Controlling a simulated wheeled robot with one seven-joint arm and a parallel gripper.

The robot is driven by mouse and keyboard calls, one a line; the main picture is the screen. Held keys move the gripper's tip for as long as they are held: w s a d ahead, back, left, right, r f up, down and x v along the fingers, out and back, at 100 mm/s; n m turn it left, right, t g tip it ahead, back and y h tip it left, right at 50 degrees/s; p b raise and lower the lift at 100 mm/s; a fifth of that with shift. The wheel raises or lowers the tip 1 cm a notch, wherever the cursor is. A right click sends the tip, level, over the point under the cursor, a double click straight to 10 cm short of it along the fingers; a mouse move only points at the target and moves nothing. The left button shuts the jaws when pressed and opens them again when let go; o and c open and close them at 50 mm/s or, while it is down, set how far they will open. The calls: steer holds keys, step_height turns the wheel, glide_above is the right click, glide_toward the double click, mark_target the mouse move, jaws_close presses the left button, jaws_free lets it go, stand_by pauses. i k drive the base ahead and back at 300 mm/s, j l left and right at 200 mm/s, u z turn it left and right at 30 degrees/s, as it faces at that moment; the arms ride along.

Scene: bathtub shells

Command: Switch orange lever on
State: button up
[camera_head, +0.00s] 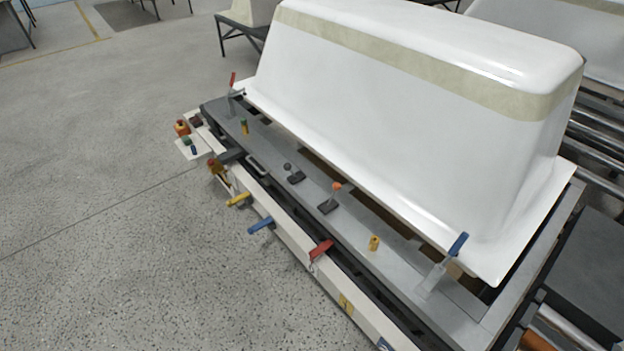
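The orange lever (336,187) is a short stick with an orange knob, standing on a dark base on the grey frame in front of the white tub shell. It leans up and to the right in the picture. A similar lever with a dark grey knob (287,168) stands to its left. My gripper is not visible in the head view.
The white tub shell (400,100) rises behind the levers. Red (321,250), blue (261,225) and yellow (238,199) handles stick out at the front edge. A blue-handled clamp (457,245) stands at right, a red-handled one (232,82) at left. The floor at left is clear.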

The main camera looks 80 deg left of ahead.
mark_target(337, 186)
steer(key=u, duration=2.25)
steer(key=i+u, duration=0.35)
steer(key=i, duration=0.65)
